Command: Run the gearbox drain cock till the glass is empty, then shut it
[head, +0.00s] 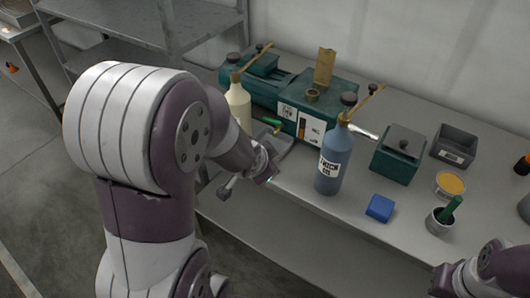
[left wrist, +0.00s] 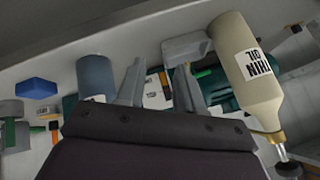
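The green gearbox (head: 345,100) stands at the back of the bench. Its front has white labels and a narrow dark and orange strip, perhaps the glass (head: 302,125); I cannot read a level. A green lever (head: 272,121), apparently the drain cock's handle, sticks out at the left of the front. It also shows in the left wrist view (left wrist: 204,72). A grey tray (head: 285,146) sits below it, partly hidden by my arm. My left gripper (head: 250,183) is open and empty at the bench's front edge, apart from the lever. My right gripper (head: 440,281) is only partly visible at the lower right.
A cream THIN OIL bottle (left wrist: 242,70) and a blue THICK OIL bottle (head: 334,160) stand near the gearbox front. A blue block (head: 380,208), green box (head: 398,155), grey bin (head: 454,146), yellow-topped tin (head: 449,184) and cup (head: 440,221) occupy the right side.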

